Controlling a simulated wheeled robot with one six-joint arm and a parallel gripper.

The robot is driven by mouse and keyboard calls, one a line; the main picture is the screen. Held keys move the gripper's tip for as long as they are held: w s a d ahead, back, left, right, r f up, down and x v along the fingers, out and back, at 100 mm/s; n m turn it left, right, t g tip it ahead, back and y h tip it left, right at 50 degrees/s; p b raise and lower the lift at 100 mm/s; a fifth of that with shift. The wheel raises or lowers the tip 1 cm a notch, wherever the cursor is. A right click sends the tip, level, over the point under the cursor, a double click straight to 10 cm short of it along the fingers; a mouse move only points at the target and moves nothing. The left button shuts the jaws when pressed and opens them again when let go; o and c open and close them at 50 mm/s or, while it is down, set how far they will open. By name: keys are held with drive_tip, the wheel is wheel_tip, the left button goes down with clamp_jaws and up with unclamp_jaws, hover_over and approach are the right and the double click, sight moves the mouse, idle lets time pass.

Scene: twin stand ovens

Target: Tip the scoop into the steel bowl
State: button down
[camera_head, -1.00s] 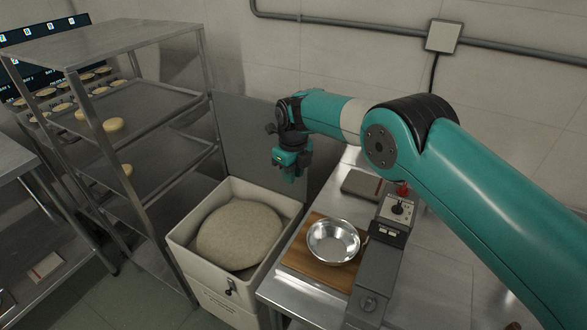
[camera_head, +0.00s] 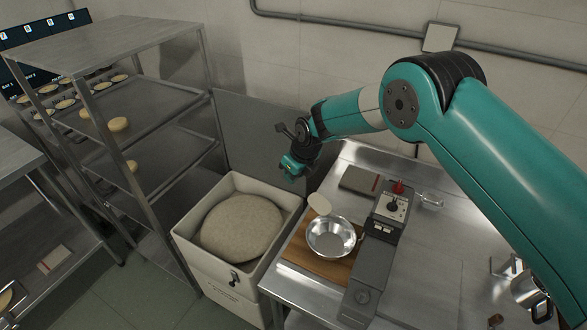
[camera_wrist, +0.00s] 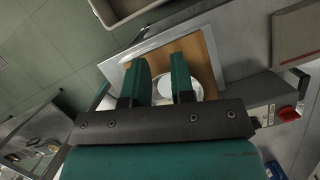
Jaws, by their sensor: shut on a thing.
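My gripper (camera_head: 293,167) is shut on the scoop, with its handle mostly hidden. The scoop's pale oval head (camera_head: 319,203) shows below and right of the gripper, at the far-left rim of the steel bowl in the head view. The gap between them in height cannot be told. In the wrist view, a white shape lies between and past the fingers of my gripper (camera_wrist: 160,65), with part of the bowl (camera_wrist: 209,84) behind. The shiny steel bowl (camera_head: 331,238) sits upright on a wooden board (camera_head: 318,264). Its visible inside looks empty.
A grey scale-like unit (camera_head: 375,262) with a control box and red knob (camera_head: 398,187) stands right of the bowl. A bin (camera_head: 190,245) of dough stands left, beside a tray rack (camera_head: 130,165). A grey box (camera_head: 358,180) lies behind.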

sight(311, 187)
drive_tip(key=shift+s+d+r+t+y+p, duration=0.25)
drive_tip(key=shift+d+t+y+p, duration=0.1)
drive_tip(key=shift+t+y+p, duration=0.45)
drive_tip(key=shift+s+d+r+t+y+p, duration=0.1)
drive_tip(key=shift+s+d+t+y+p, duration=0.25)
drive_tip(key=shift+y, duration=0.25)
drive_tip(key=shift+s+d+r+t+y+p, duration=0.1)
drive_tip(key=shift+s+d+t+y+p, duration=0.15)
drive_tip(key=shift+d+t+y+p, duration=0.25)
drive_tip(key=shift+s+d+t+y+b, duration=0.55)
drive_tip(key=shift+d+y+b, duration=0.1)
drive_tip(key=shift+y, duration=0.35)
drive_tip(key=shift+s+d+r+t+y+b, duration=0.25)
drive_tip(key=shift+s+d+t+y+b, duration=0.3)
drive_tip(key=shift+b, duration=0.55)
drive_tip(key=shift+s+d+r+t+y+b, duration=0.2)
drive_tip(key=shift+s+d+t+y+b, duration=0.3)
drive_tip(key=shift+b, duration=1.25)
drive_tip(key=shift+d+r+y+b, duration=0.15)
drive_tip(key=shift+d+y+b, duration=0.3)
drive_tip(key=shift+b, duration=1.1)
drive_tip(key=shift+s+d+r+t+y+b, duration=0.2)
drive_tip(key=shift+s+d+t+y+b, duration=0.8)
drive_tip(key=shift+b, duration=4.45)
drive_tip(key=shift+s+d+r+t+y+b, duration=0.1)
drive_tip(key=shift+s+d+t+y+b, duration=0.4)
drive_tip(key=shift+b, duration=3.65)
drive_tip(key=shift+s+d+t+y+b, duration=0.15)
drive_tip(key=shift+s+d+y+b, duration=0.4)
drive_tip(key=shift+b, duration=3.6)
